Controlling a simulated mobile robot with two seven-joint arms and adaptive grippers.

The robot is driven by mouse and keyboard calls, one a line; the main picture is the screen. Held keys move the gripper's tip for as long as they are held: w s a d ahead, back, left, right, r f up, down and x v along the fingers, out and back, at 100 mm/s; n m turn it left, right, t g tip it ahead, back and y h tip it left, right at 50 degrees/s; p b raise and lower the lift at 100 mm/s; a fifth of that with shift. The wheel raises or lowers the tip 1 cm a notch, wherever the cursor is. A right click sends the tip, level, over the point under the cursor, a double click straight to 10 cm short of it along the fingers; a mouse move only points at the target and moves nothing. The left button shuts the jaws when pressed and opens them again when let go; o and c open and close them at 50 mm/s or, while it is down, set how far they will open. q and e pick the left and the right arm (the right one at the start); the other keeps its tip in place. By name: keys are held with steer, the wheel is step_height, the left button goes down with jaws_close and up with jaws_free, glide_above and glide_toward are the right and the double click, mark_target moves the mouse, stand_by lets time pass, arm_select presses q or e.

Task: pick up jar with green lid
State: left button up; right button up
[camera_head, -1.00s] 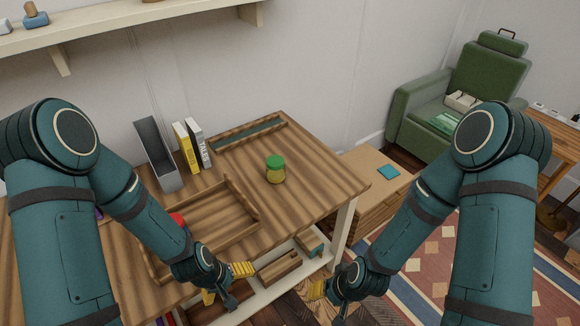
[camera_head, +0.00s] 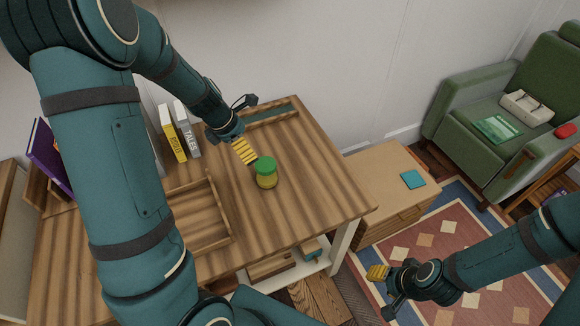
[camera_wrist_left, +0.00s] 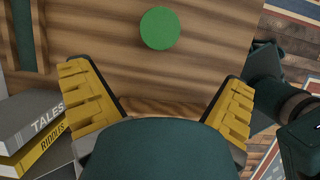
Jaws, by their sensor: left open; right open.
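The jar with the green lid (camera_head: 266,172) stands upright on the wooden table (camera_head: 315,190); its body looks yellowish. In the left wrist view its round green lid (camera_wrist_left: 160,29) shows from above, ahead of and between the fingers, not touching them. My left gripper (camera_head: 247,153) is close beside the jar, on its upper left side in the head view. Its yellow fingers stand wide apart and empty in the left wrist view (camera_wrist_left: 158,100). My right gripper (camera_head: 377,273) is open and empty, away from the table over the rug side.
A wooden tray (camera_head: 222,205) lies left of the jar, and a narrow trough (camera_head: 275,115) lies at the back edge. The table right of the jar is clear.

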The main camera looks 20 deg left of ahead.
mark_target(264, 164)
arm_select(q)
steer(key=b+x, duration=0.3)
steer(key=x, duration=0.4)
steer(key=shift+a+f, duration=0.1)
steer(key=shift+b+x, duration=1.3)
steer(key=shift+x, duration=1.85)
steer(key=shift+w, duration=0.15)
steer(key=shift+c, duration=0.6)
steer(key=c, duration=1.2)
